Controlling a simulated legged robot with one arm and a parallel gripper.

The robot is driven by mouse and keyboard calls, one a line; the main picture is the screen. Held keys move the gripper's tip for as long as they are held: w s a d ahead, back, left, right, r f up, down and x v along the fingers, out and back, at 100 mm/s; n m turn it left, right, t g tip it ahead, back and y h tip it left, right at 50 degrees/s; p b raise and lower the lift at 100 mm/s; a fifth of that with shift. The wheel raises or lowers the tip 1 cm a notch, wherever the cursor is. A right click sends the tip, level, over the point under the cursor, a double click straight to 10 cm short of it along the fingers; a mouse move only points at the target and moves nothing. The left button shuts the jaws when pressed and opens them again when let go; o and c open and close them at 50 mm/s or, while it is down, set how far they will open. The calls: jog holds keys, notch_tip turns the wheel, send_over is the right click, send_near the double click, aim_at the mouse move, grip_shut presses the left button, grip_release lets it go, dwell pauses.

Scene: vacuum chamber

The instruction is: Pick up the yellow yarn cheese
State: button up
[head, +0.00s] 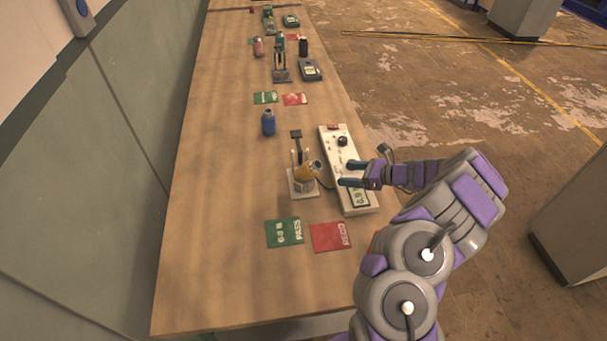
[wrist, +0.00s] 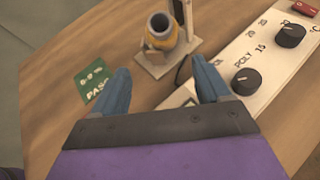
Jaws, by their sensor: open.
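The yellow yarn cheese (head: 315,168) has a dark open tube end and sits tilted on a small stand (head: 301,189) near the table's right side. In the wrist view the yarn cheese (wrist: 161,40) is at top centre, ahead of the fingertips, with its grey tube opening facing the camera. My gripper (head: 349,174) is open and empty, to the right of the yarn cheese and over the white meter. Its blue fingers also show in the wrist view (wrist: 160,72), apart from the yarn cheese with a clear gap.
The long white meter (head: 335,145) with knobs lies right of the stand. A green PASS card (head: 285,233) and a red card (head: 331,237) lie in front. A blue yarn package (head: 268,123) stands behind. More stations line the far table; its left side is clear.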

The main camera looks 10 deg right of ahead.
aim_at(318, 172)
jog(key=b+x, duration=0.2)
jog(key=x, duration=0.7)
jog(key=shift+f, duration=0.1)
jog(key=shift+w+a, duration=0.25)
jog(key=shift+a, duration=0.1)
jog(key=x, duration=0.1)
jog(key=b+x, duration=0.2)
jog(key=x, duration=0.1)
jog(key=shift+w+d+f, duration=0.2)
jog(key=shift+w, duration=0.15)
jog(key=shift+w+a+r, duration=0.1)
jog(key=shift+a, duration=0.3)
jog(key=c, duration=0.9)
